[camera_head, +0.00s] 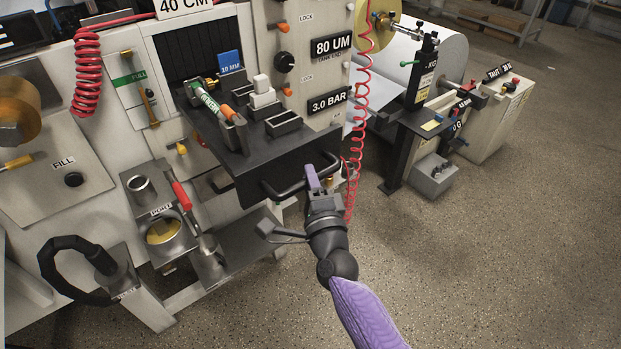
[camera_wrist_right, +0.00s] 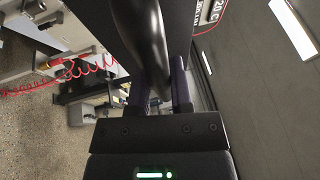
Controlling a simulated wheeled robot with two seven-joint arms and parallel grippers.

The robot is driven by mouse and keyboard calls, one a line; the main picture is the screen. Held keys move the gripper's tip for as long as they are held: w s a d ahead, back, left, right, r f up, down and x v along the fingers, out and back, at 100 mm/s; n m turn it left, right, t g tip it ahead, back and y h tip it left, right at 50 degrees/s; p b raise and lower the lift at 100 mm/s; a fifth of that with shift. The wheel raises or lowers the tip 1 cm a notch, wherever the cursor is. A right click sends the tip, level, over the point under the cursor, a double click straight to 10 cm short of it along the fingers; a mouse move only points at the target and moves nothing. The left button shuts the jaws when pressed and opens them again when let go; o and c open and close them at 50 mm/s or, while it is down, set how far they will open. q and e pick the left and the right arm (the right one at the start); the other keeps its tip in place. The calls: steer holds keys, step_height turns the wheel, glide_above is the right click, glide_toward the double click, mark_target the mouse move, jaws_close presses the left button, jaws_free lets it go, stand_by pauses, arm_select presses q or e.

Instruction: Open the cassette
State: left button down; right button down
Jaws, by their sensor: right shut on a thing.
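The cassette (camera_head: 290,164) is a dark drawer-like box that sticks out from the front of the machine, with a black bar handle on its front face. My right gripper (camera_head: 314,178) is shut on the right part of this handle. In the right wrist view the black handle (camera_wrist_right: 148,40) runs between the two purple fingers of the right gripper (camera_wrist_right: 160,85). Part of the handle is hidden by the fingers in the head view. My left gripper is not in view.
On top of the cassette are a green-labelled tool (camera_head: 208,100), white blocks (camera_head: 262,90) and dark slotted blocks (camera_head: 283,123). A coiled red hose (camera_head: 362,120) hangs close to my right gripper. A roll stand (camera_head: 420,110) stands to the right. The floor in front is clear.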

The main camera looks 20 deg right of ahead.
steer(key=shift+s+d+f, duration=0.1)
steer(key=shift+s+f, duration=0.05)
steer(key=shift+s, duration=0.15)
steer(key=c, duration=0.5)
jaws_free()
steer(key=shift+c, duration=0.2)
steer(key=s+f, duration=0.1)
steer(key=s, duration=0.8)
steer(key=shift+s+a+f, duration=0.25)
steer(key=shift+s+a, duration=0.05)
steer(key=shift+f, duration=0.1)
